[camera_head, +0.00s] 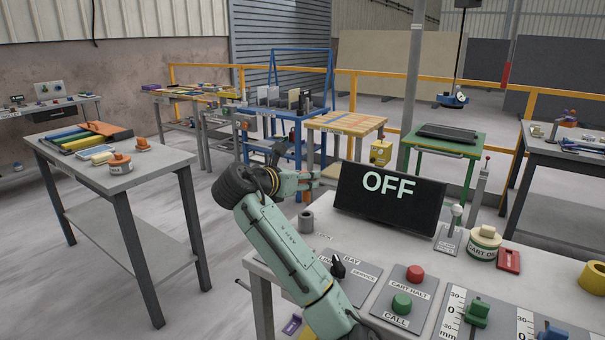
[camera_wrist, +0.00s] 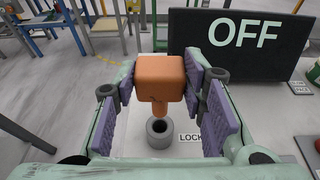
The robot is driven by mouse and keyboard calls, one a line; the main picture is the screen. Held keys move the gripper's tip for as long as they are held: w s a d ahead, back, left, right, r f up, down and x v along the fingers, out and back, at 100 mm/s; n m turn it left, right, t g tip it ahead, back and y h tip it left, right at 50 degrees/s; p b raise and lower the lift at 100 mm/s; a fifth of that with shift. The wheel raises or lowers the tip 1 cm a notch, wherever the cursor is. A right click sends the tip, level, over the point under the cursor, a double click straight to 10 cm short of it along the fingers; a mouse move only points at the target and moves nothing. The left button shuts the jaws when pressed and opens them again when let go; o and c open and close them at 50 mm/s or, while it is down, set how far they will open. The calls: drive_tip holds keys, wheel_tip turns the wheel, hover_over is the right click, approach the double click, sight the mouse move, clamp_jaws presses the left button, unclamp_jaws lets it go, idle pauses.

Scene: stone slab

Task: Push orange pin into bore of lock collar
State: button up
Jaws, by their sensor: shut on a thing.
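The orange pin (camera_wrist: 160,77) has a blocky head and a narrower shaft pointing down. My gripper (camera_wrist: 163,88) is shut on its head between two purple pads in the wrist view. The grey lock collar (camera_wrist: 160,138) stands upright on the slab just below, its dark round bore facing up. The pin's lower end overlaps the collar's far rim in the picture; I cannot tell whether it touches. In the head view, my gripper (camera_head: 312,179) is above the collar (camera_head: 306,221), left of the OFF screen. The pin is not clear there.
The black OFF screen (camera_head: 389,198) stands close to the right of my gripper. A LOCK label (camera_wrist: 190,138) lies beside the collar. A dark selector knob (camera_head: 338,267), the red HALT button (camera_head: 415,273) and green CALL button (camera_head: 401,304) are nearer the front.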

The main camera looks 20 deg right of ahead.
sight(302, 217)
drive_tip(key=shift+f+b, duration=0.45)
drive_tip(key=shift+f, duration=0.9)
drive_tip(key=shift+p, duration=0.8)
idle(0.6)
drive_tip(key=shift+f+b, duration=1.4)
drive_tip(key=shift+f, duration=1.4)
drive_tip(key=o, duration=1.4)
drive_tip(key=shift+s+a, duration=0.1)
drive_tip(key=shift+a, duration=0.05)
drive_tip(key=v, duration=1.1)
drive_tip(key=shift+s+a+r, duration=0.2)
drive_tip(key=shift+s+a, duration=0.05)
